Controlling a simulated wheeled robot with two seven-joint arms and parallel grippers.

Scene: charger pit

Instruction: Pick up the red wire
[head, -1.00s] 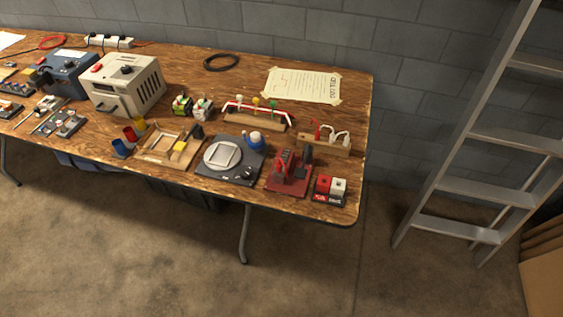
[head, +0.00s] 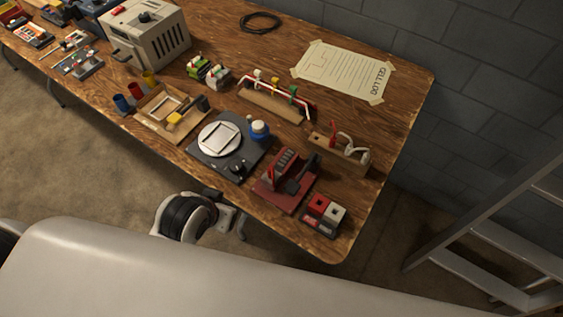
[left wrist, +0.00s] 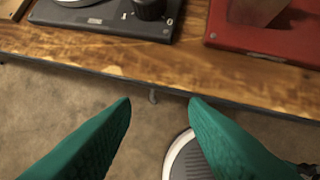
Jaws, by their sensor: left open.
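A thin red strand (head: 299,98) runs beside a white one along a low wooden rack (head: 270,103) with small coloured clips, toward the back of the table. A short upright red piece (head: 333,131) stands in a wooden block with white cables, to the right of the rack. I cannot tell for sure which is the red wire. My left gripper (left wrist: 160,101) has green fingers, spread apart and empty, over the floor just off the table's front edge in the left wrist view. Its fingers are not clear in the head view. My right gripper is not in view.
Near the front edge are a black plate with a round dish (head: 219,139), a red stand (head: 284,181) and red and white blocks (head: 324,213). A grey box (head: 146,38) stands at left, a black coil (head: 260,22) behind. A ladder (head: 490,215) leans at right.

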